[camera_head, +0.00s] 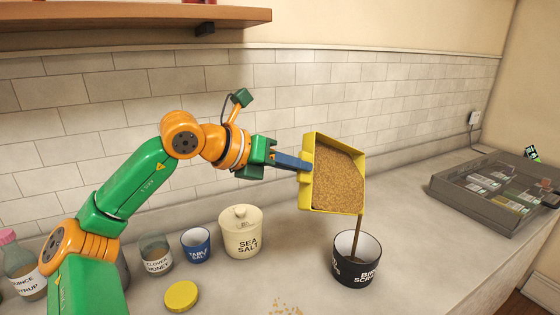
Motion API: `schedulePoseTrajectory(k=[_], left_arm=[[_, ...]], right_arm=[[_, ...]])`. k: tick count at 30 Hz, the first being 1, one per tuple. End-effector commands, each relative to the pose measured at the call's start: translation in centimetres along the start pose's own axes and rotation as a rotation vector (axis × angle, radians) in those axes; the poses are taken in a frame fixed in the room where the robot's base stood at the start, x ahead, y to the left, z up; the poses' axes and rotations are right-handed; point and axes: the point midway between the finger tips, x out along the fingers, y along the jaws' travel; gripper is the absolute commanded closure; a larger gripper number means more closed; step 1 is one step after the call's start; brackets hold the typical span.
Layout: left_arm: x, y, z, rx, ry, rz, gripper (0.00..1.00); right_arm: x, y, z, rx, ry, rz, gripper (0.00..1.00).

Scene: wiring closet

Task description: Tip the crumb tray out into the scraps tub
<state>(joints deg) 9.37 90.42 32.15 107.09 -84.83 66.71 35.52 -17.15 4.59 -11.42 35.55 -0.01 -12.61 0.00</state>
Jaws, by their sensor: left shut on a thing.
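The crumb tray (340,175) is yellow and full of brown crumbs. It is held tilted in the air, its inside facing me. My left gripper (272,159) is shut on the tray's blue handle (293,162). The scraps tub (371,276), black with white lettering and a white inside, stands on the counter below the tray. A thin brown stream of crumbs (358,234) runs from the tray's lower right corner down into the tub's mouth. The tub's bottom is hidden. My right gripper is not in view.
A cream sea salt jar (243,232), a blue table salt cup (196,245) and a honey jar (155,252) stand left of the tub. A yellow lid (181,296) and loose crumbs (285,307) lie in front. A grey case (497,188) sits at right. A shelf (130,22) hangs above.

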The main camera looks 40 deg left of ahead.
Motion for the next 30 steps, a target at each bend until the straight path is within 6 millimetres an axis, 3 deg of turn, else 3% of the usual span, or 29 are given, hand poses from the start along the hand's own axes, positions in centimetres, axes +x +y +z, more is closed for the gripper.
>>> schedulePoseTrajectory(k=[3,11,22,30], left_arm=[[-0.2,-2.2,0.4,0.098,0.004,0.052,1.0],[0.5,-6.2,-0.8,0.305,0.003,0.172,1.0],[2.3,-11.4,-3.8,0.592,0.004,0.337,1.0],[3.1,-14.2,-5.1,0.744,0.01,0.421,1.0]], right_arm=[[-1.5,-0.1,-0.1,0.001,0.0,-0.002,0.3],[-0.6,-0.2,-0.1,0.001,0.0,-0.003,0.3],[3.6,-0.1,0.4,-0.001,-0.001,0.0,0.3],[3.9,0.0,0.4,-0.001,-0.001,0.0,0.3]])
